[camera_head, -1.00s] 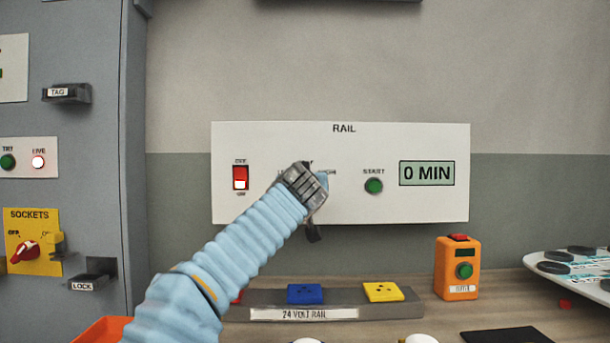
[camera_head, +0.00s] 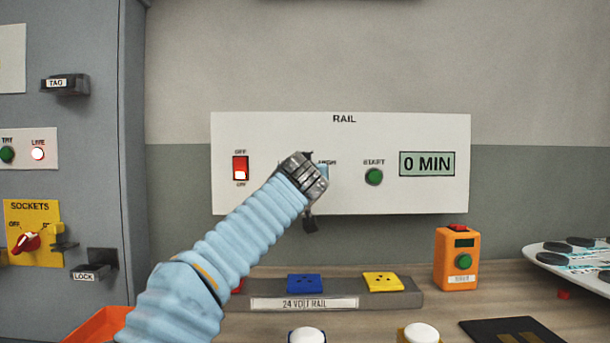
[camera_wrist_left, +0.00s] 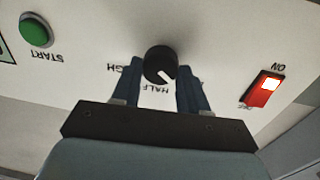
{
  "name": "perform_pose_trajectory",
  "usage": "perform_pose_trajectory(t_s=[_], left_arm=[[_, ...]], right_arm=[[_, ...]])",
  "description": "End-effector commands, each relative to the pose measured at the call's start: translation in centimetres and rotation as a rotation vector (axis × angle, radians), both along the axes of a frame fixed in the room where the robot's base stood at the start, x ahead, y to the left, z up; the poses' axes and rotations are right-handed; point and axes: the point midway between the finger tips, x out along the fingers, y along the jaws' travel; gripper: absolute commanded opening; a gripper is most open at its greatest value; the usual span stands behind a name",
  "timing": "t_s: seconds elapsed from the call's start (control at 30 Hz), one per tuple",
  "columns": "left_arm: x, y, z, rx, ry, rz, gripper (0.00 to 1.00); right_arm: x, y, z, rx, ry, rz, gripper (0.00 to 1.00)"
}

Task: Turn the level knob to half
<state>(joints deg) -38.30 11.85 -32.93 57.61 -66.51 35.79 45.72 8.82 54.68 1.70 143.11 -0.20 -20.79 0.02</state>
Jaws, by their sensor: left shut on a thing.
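The level knob (camera_wrist_left: 160,62) is round and black with a white pointer line, on the white RAIL panel (camera_head: 440,200). In the wrist view its pointer aims down and right, a little to the right of the HALF label (camera_wrist_left: 156,89). The HIGH label is partly covered by a finger on the left, and the label on the right is mostly hidden. My left gripper (camera_wrist_left: 160,80) has its two blue fingers on either side of the knob, shut on it. In the head view my gripper (camera_head: 305,180) hides the knob. My right gripper is not in view.
A lit red rocker switch (camera_head: 240,168) is left of the knob. A green START button (camera_head: 374,176) and a 0 MIN display (camera_head: 427,164) are right of it. Below are the 24 volt rail (camera_head: 350,300) with coloured sockets and an orange timer (camera_head: 457,260).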

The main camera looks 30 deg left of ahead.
Motion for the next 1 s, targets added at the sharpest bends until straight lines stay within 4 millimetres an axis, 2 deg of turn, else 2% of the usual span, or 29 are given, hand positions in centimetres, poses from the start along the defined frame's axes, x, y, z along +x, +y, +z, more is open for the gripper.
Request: perform_pose_trajectory(t_s=[1.0], left_arm=[[0.1,-0.2,0.2,0.711,0.435,-0.002,0.13]], right_arm=[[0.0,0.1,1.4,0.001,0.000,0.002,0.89]])
